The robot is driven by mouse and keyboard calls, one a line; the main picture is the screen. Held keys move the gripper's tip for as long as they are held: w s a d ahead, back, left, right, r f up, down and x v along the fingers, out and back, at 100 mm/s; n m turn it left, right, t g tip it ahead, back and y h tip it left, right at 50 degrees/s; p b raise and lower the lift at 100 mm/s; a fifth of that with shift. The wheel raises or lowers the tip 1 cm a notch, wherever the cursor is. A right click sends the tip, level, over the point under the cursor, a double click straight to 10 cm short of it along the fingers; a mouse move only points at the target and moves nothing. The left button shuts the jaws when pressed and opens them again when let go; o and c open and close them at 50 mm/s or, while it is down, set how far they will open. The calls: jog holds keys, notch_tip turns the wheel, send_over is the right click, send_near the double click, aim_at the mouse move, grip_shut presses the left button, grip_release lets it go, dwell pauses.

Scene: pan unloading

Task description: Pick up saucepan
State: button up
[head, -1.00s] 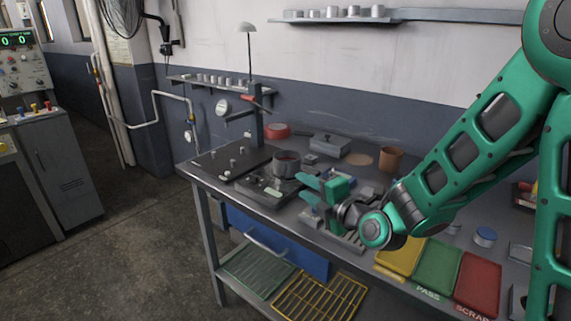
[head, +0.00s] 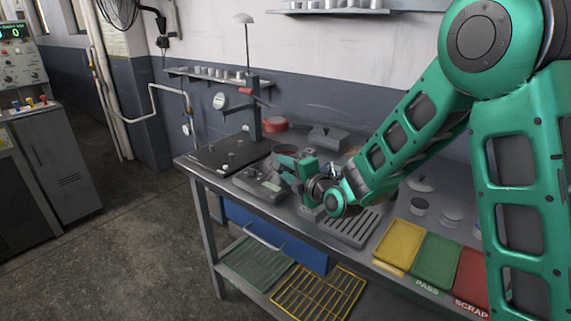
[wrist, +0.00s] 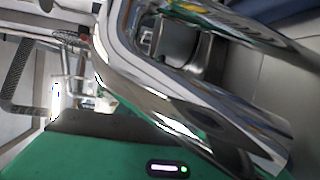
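A dark round pot-like vessel, which may be the saucepan, is mostly hidden behind my gripper (head: 283,165); only a dark bit of rim seems to show above the fingers in the head view. My gripper is low over the bench, beside the grey scale-like device (head: 258,184). Its green fingers are seen nearly edge-on, so I cannot tell how far apart they are or whether they touch the vessel. In the wrist view a large, shiny curved metal surface (wrist: 165,95) fills the middle, very close; I cannot tell what it is.
A dark plate (head: 222,153) with small pegs and a gauge stand (head: 255,115) are at the bench's left. A red round item (head: 274,124) and a grey lidded box (head: 328,136) stand behind. A slotted grey tray (head: 350,226) and yellow (head: 402,243) and green (head: 436,259) trays lie to the right.

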jog(key=shift+w, duration=0.1)
grip_shut()
dwell(0.3)
